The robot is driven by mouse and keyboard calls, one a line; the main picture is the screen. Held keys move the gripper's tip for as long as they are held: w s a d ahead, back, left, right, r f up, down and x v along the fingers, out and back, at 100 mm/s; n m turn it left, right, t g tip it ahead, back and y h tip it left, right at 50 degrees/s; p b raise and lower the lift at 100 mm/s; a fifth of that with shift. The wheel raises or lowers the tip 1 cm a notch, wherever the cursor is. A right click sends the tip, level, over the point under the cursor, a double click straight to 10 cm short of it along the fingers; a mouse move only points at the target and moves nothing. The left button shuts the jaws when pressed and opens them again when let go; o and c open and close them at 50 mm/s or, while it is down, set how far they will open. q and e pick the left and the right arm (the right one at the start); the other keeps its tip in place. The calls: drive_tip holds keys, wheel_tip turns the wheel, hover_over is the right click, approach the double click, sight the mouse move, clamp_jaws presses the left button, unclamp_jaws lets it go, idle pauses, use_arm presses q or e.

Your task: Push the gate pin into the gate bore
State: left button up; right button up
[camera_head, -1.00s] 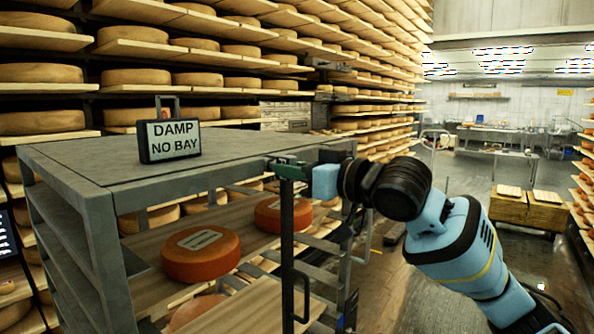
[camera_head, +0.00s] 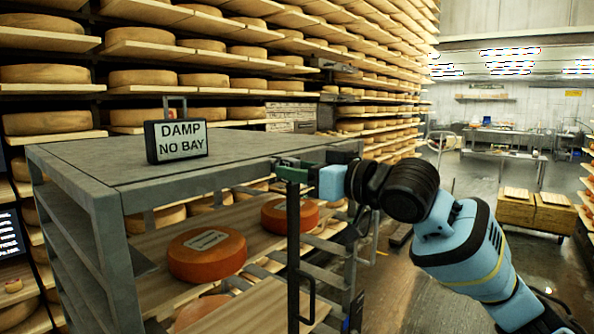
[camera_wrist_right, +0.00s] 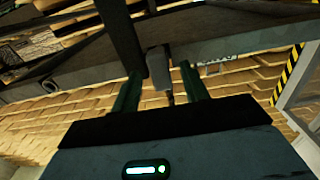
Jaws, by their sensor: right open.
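My right gripper (camera_head: 284,168) is at the front top edge of the grey rack, by the upper end of a dark upright gate bar (camera_head: 293,235). In the right wrist view its two green fingers (camera_wrist_right: 158,82) are apart. A small grey block with a thin dark stem (camera_wrist_right: 158,68), which looks like the gate pin, stands between them, with a visible gap on the right side. I cannot tell whether the left finger touches it. The gate bore cannot be made out. My left gripper is not in view.
The grey rack (camera_head: 100,165) carries a "DAMP NO BAY" sign (camera_head: 180,139) on top. Orange cheese wheels (camera_head: 207,254) lie on its wooden shelf. Tall cheese shelving stands behind. The floor (camera_head: 400,285) to the right of the rack is open.

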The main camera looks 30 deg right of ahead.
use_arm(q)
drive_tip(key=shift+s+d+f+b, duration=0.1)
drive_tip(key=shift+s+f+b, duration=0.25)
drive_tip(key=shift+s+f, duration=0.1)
use_arm(e)
drive_tip(key=v, duration=0.7)
